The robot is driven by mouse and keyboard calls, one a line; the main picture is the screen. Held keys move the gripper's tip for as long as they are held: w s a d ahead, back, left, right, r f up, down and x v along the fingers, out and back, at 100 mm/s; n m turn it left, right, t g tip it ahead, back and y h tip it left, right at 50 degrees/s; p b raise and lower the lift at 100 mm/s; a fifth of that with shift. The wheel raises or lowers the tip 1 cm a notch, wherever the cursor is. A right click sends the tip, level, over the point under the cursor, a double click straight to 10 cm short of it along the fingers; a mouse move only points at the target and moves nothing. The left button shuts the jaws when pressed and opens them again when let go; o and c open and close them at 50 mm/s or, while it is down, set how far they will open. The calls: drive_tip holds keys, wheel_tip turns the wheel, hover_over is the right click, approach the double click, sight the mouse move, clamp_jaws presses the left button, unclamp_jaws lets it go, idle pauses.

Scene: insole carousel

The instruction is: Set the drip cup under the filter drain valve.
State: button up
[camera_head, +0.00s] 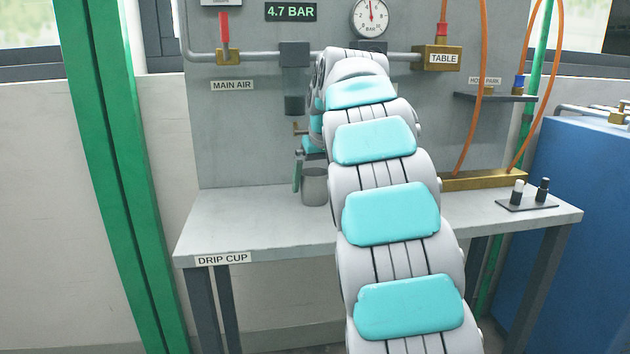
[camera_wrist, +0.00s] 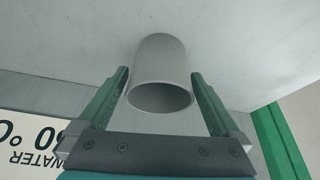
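The grey metal drip cup (camera_head: 314,187) stands upright on the grey bench, left of my arm in the head view. In the wrist view the cup (camera_wrist: 160,75) is between the two green fingers of my gripper (camera_wrist: 160,78), with its open mouth facing the camera. A narrow gap shows on each side, so the fingers look open around it and not touching. In the head view one finger shows just left of the cup; the other is hidden. The filter (camera_head: 294,62) hangs from the pipe with a dark bowl (camera_head: 295,104). A brass drain valve (camera_head: 300,128) shows below it, partly hidden by my wrist.
The bench (camera_head: 250,228) has a DRIP CUP label (camera_head: 222,258) at its front left edge, with clear room there. A brass manifold (camera_head: 495,180) and a small black tray (camera_head: 527,201) are at right. A green post (camera_head: 115,180) stands left. Orange hoses hang at right.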

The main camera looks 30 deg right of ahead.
drive_tip(key=p+v, duration=0.1)
drive_tip(key=v, duration=1.1)
drive_tip(key=shift+r+p, duration=0.15)
drive_tip(key=shift+p, duration=0.2)
